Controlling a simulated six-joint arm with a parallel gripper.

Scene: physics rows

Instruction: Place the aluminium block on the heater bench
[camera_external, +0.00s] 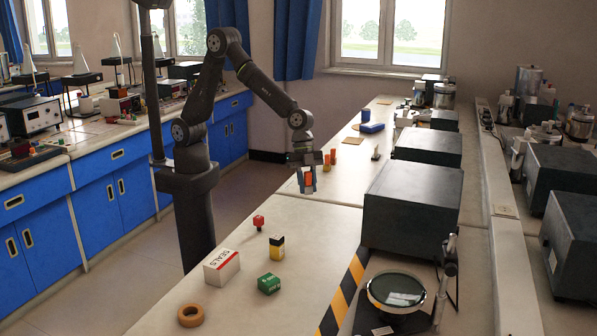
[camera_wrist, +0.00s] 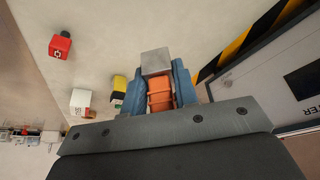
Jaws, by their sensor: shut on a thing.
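A plain grey metal block (camera_wrist: 156,61), seemingly the aluminium block, shows at the fingertips just beyond the orange part; whether the two are one piece I cannot tell. The orange also shows between the fingers in the external view. A grey framed panel (camera_wrist: 262,68) with partly cut lettering ending in "TER" lies at the right of the wrist view, possibly the heater bench.
Yellow-black tape (camera_external: 341,297) runs beside a round dark plate (camera_external: 396,290) with an upright stand (camera_external: 447,268). A large dark box (camera_external: 412,210) stands right of my gripper.

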